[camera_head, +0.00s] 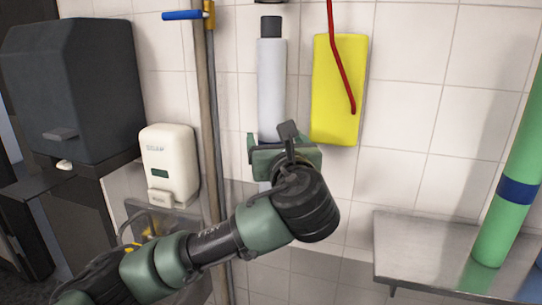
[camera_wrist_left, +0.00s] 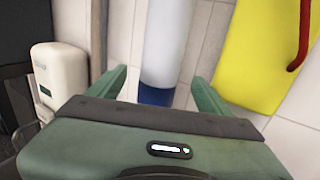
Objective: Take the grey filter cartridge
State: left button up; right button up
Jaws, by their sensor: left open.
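The grey filter cartridge (camera_head: 272,88) is a pale grey upright cylinder with a dark top, against the tiled wall in the head view. Its lower part is partly hidden behind my left gripper (camera_head: 269,141). In the left wrist view the cartridge (camera_wrist_left: 167,45) shows its pale body and a blue lower band. My left gripper (camera_wrist_left: 158,86) is open, and the cartridge appears between its two green fingers in that view. I cannot tell whether they touch it. My right gripper is not in view.
A yellow panel (camera_head: 337,95) with a red hooked rod (camera_head: 341,65) is just right of the cartridge. Left are a pole (camera_head: 204,110), a soap dispenser (camera_head: 170,166) and a dark dispenser (camera_head: 75,90). A metal shelf (camera_head: 420,250) with a green tube (camera_head: 508,215) is at right.

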aim_at(273, 134)
pick_arm(q)
jog(key=w+p, duration=0.2)
jog(key=w, duration=0.1)
jog(key=w+a+p, duration=0.1)
jog(key=w, duration=0.1)
jog(key=shift+r, duration=0.15)
jog(key=shift+w+f, duration=0.2)
jog(key=shift+w, duration=0.3)
grip_shut()
jog(key=shift+r, duration=0.15)
